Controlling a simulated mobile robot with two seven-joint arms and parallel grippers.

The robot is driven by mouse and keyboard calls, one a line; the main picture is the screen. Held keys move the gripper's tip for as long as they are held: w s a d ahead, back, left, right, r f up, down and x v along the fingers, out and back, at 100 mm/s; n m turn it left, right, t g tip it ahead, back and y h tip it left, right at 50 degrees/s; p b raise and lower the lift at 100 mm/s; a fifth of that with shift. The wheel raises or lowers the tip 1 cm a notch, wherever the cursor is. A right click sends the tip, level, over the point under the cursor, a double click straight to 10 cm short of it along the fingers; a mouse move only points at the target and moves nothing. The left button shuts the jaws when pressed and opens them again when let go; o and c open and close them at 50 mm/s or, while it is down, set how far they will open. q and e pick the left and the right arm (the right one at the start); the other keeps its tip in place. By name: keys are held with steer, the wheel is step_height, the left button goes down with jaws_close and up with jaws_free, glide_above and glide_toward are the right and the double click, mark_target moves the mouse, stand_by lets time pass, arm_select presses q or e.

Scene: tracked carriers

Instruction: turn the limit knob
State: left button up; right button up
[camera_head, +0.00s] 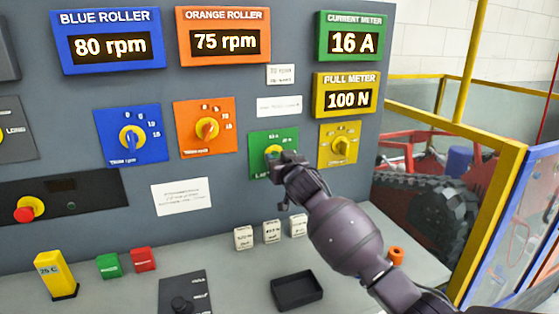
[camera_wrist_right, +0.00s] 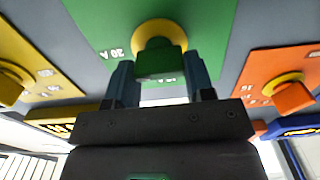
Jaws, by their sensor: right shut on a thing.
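The limit knob is a green knob (camera_wrist_right: 160,60) with a yellow ring on a green plate (camera_head: 262,140), which carries a "20 A" mark in the right wrist view. My right gripper (camera_head: 281,164) reaches up to this plate from the lower right and covers most of the knob in the head view. In the right wrist view its two fingers (camera_wrist_right: 161,76) stand on either side of the green knob, shut on it. The exact angle of the knob is hard to read. My left gripper is not in view.
An orange knob (camera_head: 207,129) and a yellow knob (camera_head: 342,147) flank the green plate. A blue knob (camera_head: 131,138) sits farther left. The current meter (camera_head: 352,43) reads 16 A. On the ledge are a black tray (camera_head: 297,304) and several small blocks.

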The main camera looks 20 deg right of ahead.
steer(key=shift+r+n+p, duration=0.2)
steer(key=shift+n+p, duration=0.35)
steer(key=shift+n, duration=0.45)
steer(key=shift+n+p, duration=0.7)
steer(key=shift+n, duration=0.1)
steer(key=shift+a+n, duration=0.1)
steer(key=shift+n, duration=0.3)
steer(key=n+p, duration=0.2)
steer(key=n, duration=0.1)
steer(key=shift+f, duration=0.1)
steer(key=shift+f+n, duration=0.1)
steer(key=shift+n, duration=0.6)
steer(key=o, duration=0.9)
